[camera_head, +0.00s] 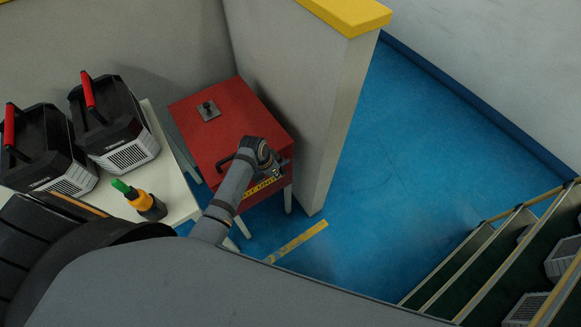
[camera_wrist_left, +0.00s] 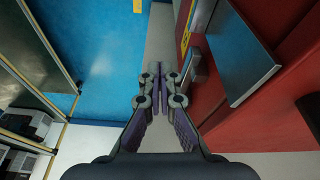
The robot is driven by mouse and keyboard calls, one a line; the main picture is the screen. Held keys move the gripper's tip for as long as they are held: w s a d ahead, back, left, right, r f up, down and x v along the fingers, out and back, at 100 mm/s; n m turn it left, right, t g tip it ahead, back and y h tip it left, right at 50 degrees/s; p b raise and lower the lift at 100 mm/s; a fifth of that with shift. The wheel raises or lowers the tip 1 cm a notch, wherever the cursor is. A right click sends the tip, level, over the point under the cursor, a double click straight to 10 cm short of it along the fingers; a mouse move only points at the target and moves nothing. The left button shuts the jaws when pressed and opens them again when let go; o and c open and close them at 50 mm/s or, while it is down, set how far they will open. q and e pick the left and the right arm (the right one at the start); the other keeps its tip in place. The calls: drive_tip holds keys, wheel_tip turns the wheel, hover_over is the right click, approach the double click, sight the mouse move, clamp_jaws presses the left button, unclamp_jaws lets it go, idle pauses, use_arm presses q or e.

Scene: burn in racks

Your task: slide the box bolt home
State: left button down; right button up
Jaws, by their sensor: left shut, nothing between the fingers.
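The red box (camera_head: 222,125) stands on legs beside a pale partition, with a small grey plate and knob (camera_head: 208,110) on its top. A black handle near its front edge is partly behind my left arm. My left gripper (camera_head: 280,166) is at the box's front right corner, small and partly hidden by its own wrist. In the left wrist view my left gripper (camera_wrist_left: 159,78) is shut and empty, beside the red box face (camera_wrist_left: 285,105). Grey metal pieces (camera_wrist_left: 245,50) stand out from that face, right of the fingertips and apart from them in the picture. I cannot tell which is the bolt.
Two black units with red handles (camera_head: 118,125) (camera_head: 45,150) and an orange and green bottle-like item (camera_head: 147,202) are on a white table (camera_head: 182,200) at left. The partition (camera_head: 325,130) stands right of the box. Shelves (camera_head: 490,255) are lower right. Blue floor (camera_head: 400,170) between is clear.

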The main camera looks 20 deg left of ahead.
use_arm(q)
drive_tip(key=w+d+r+m, duration=0.1)
drive_tip(key=w+r, duration=0.1)
drive_tip(key=r, duration=0.4)
drive_tip(key=w+d+r+m+h, duration=0.1)
drive_tip(key=w+d+r+m, duration=0.1)
drive_tip(key=r, duration=0.3)
drive_tip(key=shift+d+r, duration=0.15)
drive_tip(key=shift+r, duration=0.2)
wheel_tip(320, 180, down, 11)
drive_tip(key=shift+p, duration=0.4)
drive_tip(key=shift+s+f, duration=0.1)
drive_tip(key=shift+f, duration=0.05)
